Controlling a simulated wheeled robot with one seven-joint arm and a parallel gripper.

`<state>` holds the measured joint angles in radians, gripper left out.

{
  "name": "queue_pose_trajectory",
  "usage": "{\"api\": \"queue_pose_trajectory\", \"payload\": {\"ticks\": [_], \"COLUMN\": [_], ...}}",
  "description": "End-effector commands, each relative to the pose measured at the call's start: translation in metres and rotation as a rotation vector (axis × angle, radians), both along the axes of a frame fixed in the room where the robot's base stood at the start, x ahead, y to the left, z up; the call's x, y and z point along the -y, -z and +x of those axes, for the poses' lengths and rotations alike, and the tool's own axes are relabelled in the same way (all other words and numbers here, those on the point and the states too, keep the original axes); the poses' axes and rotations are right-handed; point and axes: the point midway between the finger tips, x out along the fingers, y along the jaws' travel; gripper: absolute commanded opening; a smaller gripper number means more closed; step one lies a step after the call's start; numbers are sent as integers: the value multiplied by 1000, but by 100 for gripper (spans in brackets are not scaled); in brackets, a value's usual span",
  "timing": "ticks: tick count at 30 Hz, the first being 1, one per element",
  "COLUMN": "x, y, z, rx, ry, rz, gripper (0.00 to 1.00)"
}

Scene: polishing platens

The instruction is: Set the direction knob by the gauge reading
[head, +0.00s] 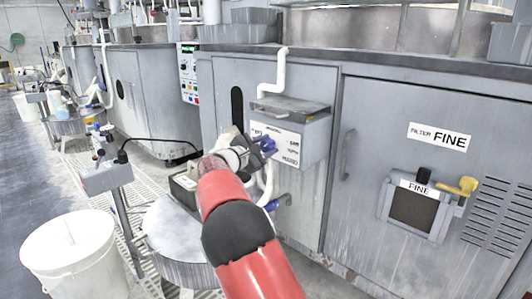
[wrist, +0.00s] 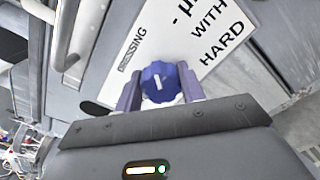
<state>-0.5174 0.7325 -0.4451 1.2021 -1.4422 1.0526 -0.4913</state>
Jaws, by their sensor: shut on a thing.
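A blue round knob (wrist: 160,83) with a white mark sits on a white label panel in the wrist view. My gripper (wrist: 158,86) has its two purple-blue fingers closed on the knob's sides. In the head view my gripper (head: 256,149) reaches the front of a grey box (head: 314,134) on the cabinet and hides most of the knob there. The white panel (head: 287,150) carries small print. In the wrist view the label (wrist: 205,35) reads "DRESSING", "-µ" and "WITH HARD", partly cut off. I cannot make out a gauge reading.
A grey cabinet door (head: 440,105) at right has a "FILTER FINE" label, a dark window (head: 412,210) and a yellow handle (head: 460,187). A white pipe (head: 280,70) runs into the grey box. A white bucket (head: 72,255) and control post (head: 107,177) stand at left.

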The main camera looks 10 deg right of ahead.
Motion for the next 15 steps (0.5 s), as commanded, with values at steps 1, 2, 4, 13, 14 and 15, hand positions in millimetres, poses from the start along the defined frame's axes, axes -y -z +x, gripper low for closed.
{"api": "queue_pose_trajectory", "payload": {"ticks": [1, 2, 4, 13, 14, 15], "x": [-1, -1, 0, 0, 0, 0], "y": [2, 2, 2, 1, 1, 1], "z": [0, 0, 0, 0, 0, 0], "rx": [13, 20, 35, 55, 55, 55], "ry": [-1, -1, 0, 1, 1, 1], "rz": [10, 15, 27, 43, 43, 43], "gripper": [16, 16, 16, 16, 16, 16]}}
